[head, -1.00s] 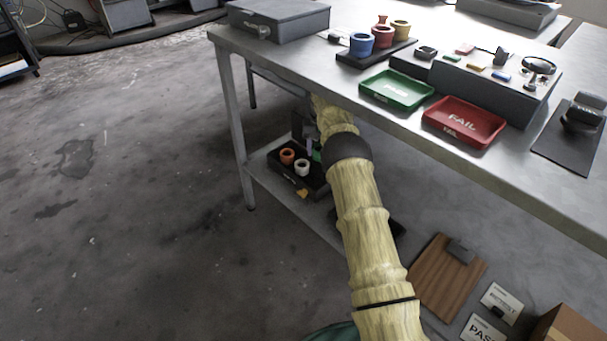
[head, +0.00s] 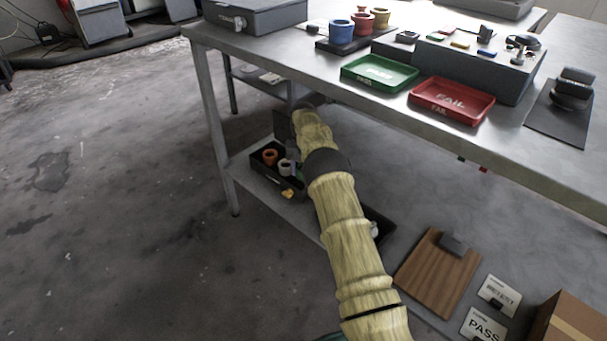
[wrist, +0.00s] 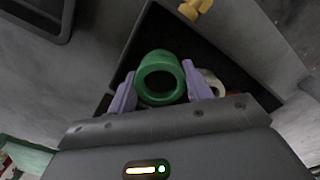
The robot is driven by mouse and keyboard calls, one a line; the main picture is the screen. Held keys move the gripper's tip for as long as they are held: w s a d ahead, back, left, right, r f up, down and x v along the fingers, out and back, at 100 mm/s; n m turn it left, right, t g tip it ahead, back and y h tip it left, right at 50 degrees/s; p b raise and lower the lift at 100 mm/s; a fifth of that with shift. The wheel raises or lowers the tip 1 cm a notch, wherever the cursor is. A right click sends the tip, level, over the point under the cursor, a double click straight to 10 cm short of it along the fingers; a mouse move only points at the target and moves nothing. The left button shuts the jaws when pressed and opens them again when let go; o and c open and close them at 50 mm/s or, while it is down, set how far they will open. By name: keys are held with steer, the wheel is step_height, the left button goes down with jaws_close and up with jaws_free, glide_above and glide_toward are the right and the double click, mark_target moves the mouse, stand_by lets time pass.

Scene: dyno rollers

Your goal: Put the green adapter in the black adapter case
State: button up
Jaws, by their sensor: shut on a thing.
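The green adapter (wrist: 160,75) is a ring with a round hole, held between the two lavender fingers of my gripper (wrist: 160,92) in the wrist view. My gripper is shut on it. Behind it is a black open case (wrist: 150,35), which stands on the lower shelf in the head view (head: 262,172). The case holds an orange adapter (head: 270,157) and a white adapter (head: 285,167); the white one is partly hidden by a finger in the wrist view (wrist: 213,82). I cannot tell whether the green adapter touches the case. My arm hides much of that area in the head view.
A second dark tray (wrist: 38,14) lies beside the case in the wrist view. A yellow piece (head: 288,193) sits at the case's front edge. The tabletop (head: 330,88) overhangs the shelf, with a green tray (head: 380,75) and red tray (head: 452,103). The floor at left is clear.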

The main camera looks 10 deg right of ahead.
steer(key=shift+w+f, duration=0.15)
steer(key=shift+f, duration=0.2)
steer(key=shift+d+f+p, duration=0.2)
steer(key=shift+p, duration=0.15)
steer(key=shift+s+a+f, duration=0.2)
steer(key=shift+a+f, duration=0.1)
steer(key=shift+a, duration=0.05)
steer(key=o, duration=1.2)
steer(key=shift+d, duration=0.1)
steer(key=shift+r, duration=0.35)
step_height(320, 180, up, 8)
steer(key=p, duration=0.4)
